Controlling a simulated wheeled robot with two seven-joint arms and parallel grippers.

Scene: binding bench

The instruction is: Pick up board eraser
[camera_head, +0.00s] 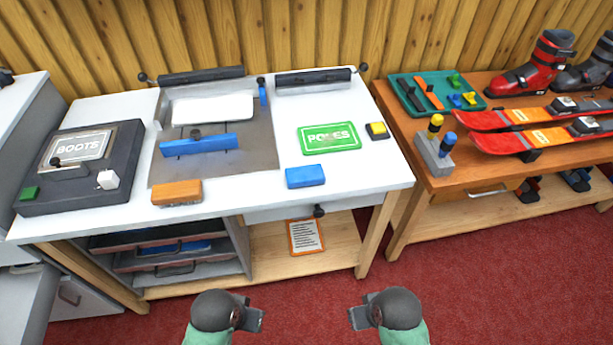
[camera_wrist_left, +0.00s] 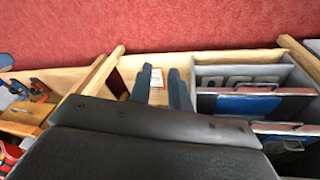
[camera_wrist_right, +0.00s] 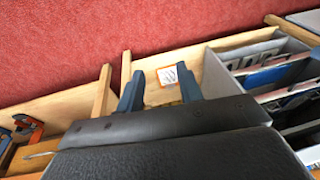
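Two small blocks lie near the front edge of the white bench top in the head view, an orange block (camera_head: 177,193) at left and a blue block (camera_head: 305,176) right of centre. Either could be the board eraser; I cannot tell which from their look. My left gripper (camera_head: 255,314) is low in the head view, in front of the bench and away from both blocks. Its fingers (camera_wrist_left: 160,85) stand apart and empty in the left wrist view. My right gripper (camera_head: 358,314) is also in front of the bench. Its fingers (camera_wrist_right: 160,88) are apart and empty.
The white bench (camera_head: 245,210) also bears a dark BOOTS box (camera_head: 80,170), a blue bar (camera_head: 199,144) on a grey plate and a green POLES sign (camera_head: 329,137). A wooden bench (camera_head: 470,205) with skis and boots stands at right. Red floor (camera_head: 480,285) is clear.

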